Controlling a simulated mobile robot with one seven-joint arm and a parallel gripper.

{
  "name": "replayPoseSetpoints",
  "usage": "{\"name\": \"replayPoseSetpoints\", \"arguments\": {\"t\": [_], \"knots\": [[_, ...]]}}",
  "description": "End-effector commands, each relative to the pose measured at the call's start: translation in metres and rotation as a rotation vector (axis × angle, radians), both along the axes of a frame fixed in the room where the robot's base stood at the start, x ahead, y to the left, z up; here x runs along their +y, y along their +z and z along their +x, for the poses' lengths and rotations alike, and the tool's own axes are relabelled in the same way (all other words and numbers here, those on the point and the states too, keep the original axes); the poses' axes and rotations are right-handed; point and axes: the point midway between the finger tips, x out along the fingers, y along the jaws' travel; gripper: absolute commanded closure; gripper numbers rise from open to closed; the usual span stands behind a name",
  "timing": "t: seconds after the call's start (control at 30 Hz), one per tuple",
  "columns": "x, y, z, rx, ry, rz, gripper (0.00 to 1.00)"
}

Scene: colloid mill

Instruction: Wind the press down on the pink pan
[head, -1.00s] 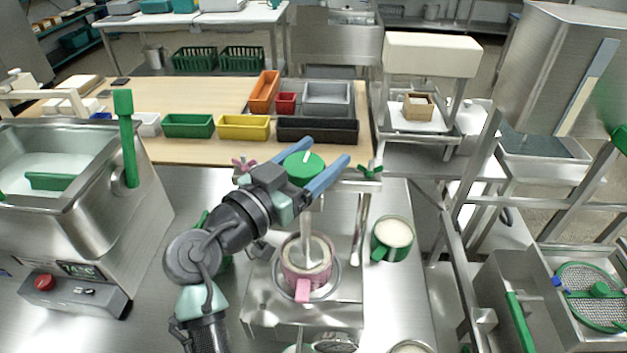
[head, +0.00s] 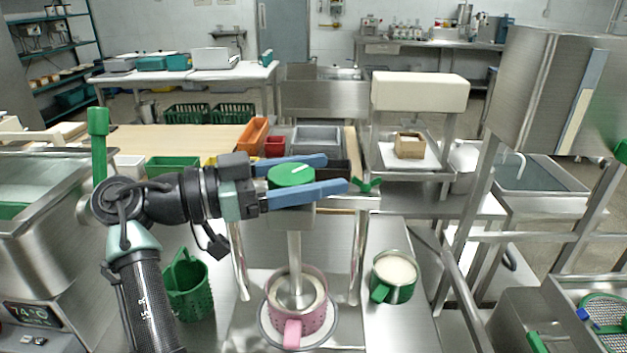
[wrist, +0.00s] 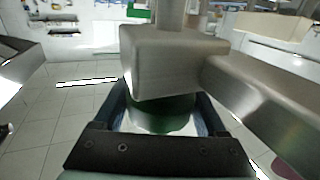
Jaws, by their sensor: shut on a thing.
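The pink pan (head: 298,318) stands on a round plate on the steel base of the press, its handle toward me. The press screw (head: 295,262) runs down from the crosshead into the pan; its foot sits inside the pan, and I cannot tell whether it touches the contents. The green knob (head: 291,176) with a white mark tops the screw. My gripper (head: 318,176) is shut on the green knob, with its blue fingers on either side, pointing right. In the wrist view the green knob (wrist: 160,115) shows between the fingers, below the steel crosshead (wrist: 170,60).
A green pan (head: 393,277) with pale contents stands right of the press. A green perforated basket (head: 187,287) stands left of it, below my arm. A green lever (head: 98,150) rises at the left vat. Steel frame bars (head: 470,255) stand at the right.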

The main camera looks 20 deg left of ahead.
Motion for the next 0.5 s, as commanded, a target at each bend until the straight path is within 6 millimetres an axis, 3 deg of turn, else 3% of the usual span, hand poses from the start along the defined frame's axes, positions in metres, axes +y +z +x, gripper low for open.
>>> {"name": "replayPoseSetpoints", "arguments": {"t": [0.43,0.47,0.5], "knots": [[0.0,-0.0001,-0.0002,0.001,-0.009,0.001,0.82],[0.0,-0.0001,-0.0002,0.001,-0.009,0.001,0.22],[0.0,-0.0001,-0.0002,0.001,-0.009,0.001,0.15]]}}
